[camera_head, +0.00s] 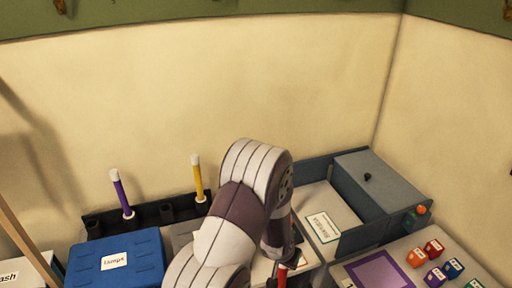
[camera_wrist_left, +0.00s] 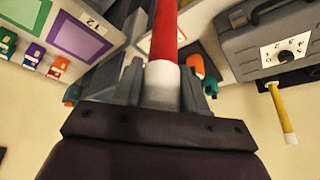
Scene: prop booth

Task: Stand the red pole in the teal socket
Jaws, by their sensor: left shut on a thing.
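My left gripper (camera_wrist_left: 161,92) is shut on the red pole (camera_wrist_left: 166,30) at its white end, between the two grey fingers. In the head view a short piece of the red pole (camera_head: 282,276) shows at the bottom edge, below my left wrist; the rest of it is hidden or out of frame. A small teal part (camera_wrist_left: 72,95) shows left of the fingers in the wrist view, but I cannot tell whether it is the teal socket. My right gripper is not in view.
A dark rack (camera_head: 150,216) by the wall holds an upright purple pole (camera_head: 122,193) and yellow pole (camera_head: 197,178). A blue box (camera_head: 118,262) stands before it. A grey box (camera_head: 385,185) adjoins a tray on the right. Several coloured blocks (camera_head: 434,276) lie at lower right.

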